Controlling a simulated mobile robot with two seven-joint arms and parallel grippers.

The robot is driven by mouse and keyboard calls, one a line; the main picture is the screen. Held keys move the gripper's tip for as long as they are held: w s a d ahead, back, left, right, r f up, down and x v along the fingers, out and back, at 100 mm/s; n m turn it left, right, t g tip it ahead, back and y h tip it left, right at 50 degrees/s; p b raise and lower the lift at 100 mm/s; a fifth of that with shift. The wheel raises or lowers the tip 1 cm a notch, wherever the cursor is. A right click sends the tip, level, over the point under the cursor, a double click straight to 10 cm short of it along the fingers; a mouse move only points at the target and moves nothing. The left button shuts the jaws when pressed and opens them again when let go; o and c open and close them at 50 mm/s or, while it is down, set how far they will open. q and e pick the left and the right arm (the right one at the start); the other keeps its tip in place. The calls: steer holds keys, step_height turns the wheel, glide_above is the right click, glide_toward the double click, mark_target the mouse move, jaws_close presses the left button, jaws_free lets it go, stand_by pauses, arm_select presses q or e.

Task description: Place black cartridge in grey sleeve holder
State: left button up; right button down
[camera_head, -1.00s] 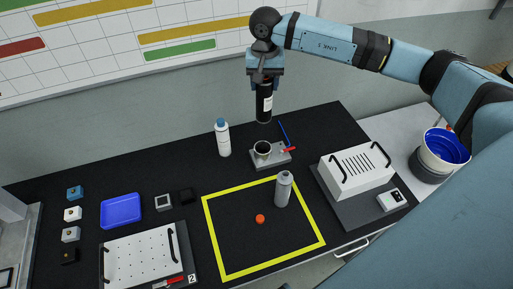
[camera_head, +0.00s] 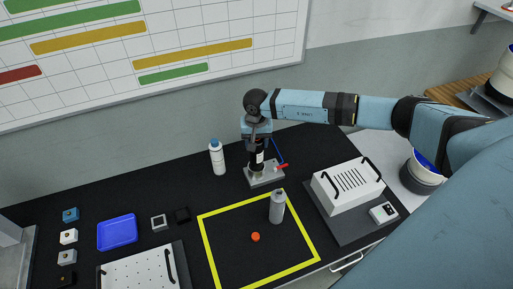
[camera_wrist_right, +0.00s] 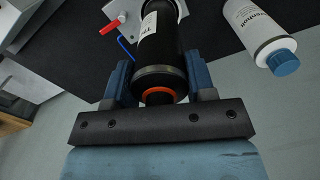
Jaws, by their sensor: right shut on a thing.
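The black cartridge (camera_head: 257,158) has a white label and stands upright at the grey sleeve holder (camera_head: 265,178), its lower end down at the sleeve. The sleeve itself is mostly hidden, so I cannot tell how deep the cartridge sits. My right gripper (camera_head: 257,137) is above the holder and shut on the cartridge's upper end. In the right wrist view the cartridge (camera_wrist_right: 160,45) lies between the fingers of my right gripper (camera_wrist_right: 158,85), with an orange ring at its near end. My left gripper is out of view.
A white bottle with a blue cap (camera_head: 217,158) stands left of the holder. The holder's red lever (camera_head: 282,167) points right, near a blue hex key (camera_head: 278,150). A grey bottle (camera_head: 277,207) and an orange cap (camera_head: 255,237) are inside the yellow square (camera_head: 207,240). A white box (camera_head: 347,185) stands right.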

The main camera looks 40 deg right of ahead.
mark_target(256, 158)
step_height(256, 158, down, 4)
steer(key=shift+r+p, duration=0.1)
steer(key=shift+p, duration=0.2)
steer(key=shift+f+b, duration=0.2)
steer(key=shift+b, duration=0.15)
steer(key=shift+c, duration=2.3)
jaws_free()
steer(key=shift+r, duration=0.15)
